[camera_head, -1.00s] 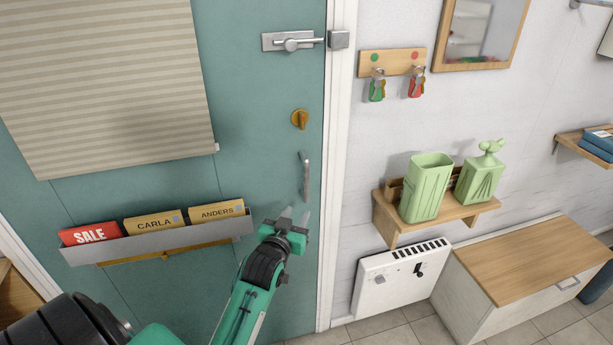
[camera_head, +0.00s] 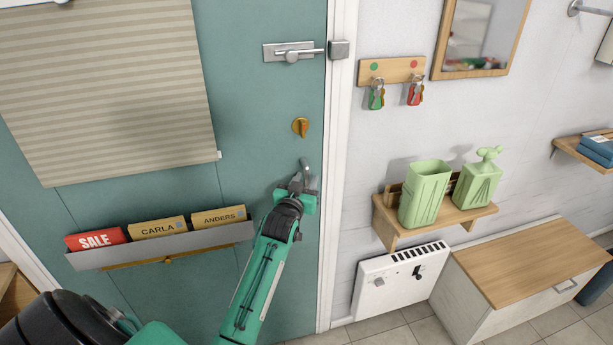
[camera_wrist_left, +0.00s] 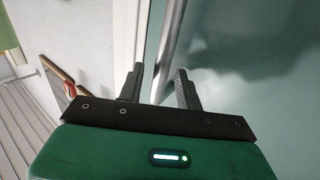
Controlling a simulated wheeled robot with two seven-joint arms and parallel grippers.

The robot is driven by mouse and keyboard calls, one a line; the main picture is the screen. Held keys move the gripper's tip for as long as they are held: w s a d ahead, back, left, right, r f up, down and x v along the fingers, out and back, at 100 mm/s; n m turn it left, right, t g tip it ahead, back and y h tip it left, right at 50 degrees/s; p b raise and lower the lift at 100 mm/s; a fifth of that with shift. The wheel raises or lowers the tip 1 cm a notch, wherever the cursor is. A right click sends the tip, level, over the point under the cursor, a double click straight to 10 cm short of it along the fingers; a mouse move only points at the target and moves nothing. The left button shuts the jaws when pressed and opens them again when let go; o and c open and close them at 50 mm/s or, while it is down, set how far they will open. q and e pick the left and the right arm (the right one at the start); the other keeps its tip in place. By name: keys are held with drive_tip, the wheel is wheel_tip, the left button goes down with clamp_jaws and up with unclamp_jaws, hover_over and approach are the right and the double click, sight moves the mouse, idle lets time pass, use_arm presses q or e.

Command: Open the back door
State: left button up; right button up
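The back door (camera_head: 258,90) is teal and looks shut in its white frame. Its grey handle (camera_head: 304,166) is upright near the right edge, its lower part hidden by my left gripper (camera_head: 298,180). In the left wrist view the handle (camera_wrist_left: 168,48) runs up from between the open fingers of the gripper (camera_wrist_left: 163,88); I cannot tell if they touch it. A brass turn knob (camera_head: 300,127) sits above the handle. Higher up, a metal slide bolt (camera_head: 292,52) reaches to the catch (camera_head: 339,49) on the frame. My right gripper is not in view.
A grey rack (camera_head: 170,246) with name cards hangs on the door left of my arm. Right of the frame are a key board (camera_head: 391,70), a shelf (camera_head: 440,223) with green containers, a heater (camera_head: 398,281) and a cabinet (camera_head: 530,260).

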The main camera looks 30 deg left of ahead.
use_arm(q)
drive_tip(key=shift+w+a, duration=0.2)
drive_tip(key=shift+w, duration=0.45)
drive_tip(key=shift+c, duration=0.4)
clamp_jaws()
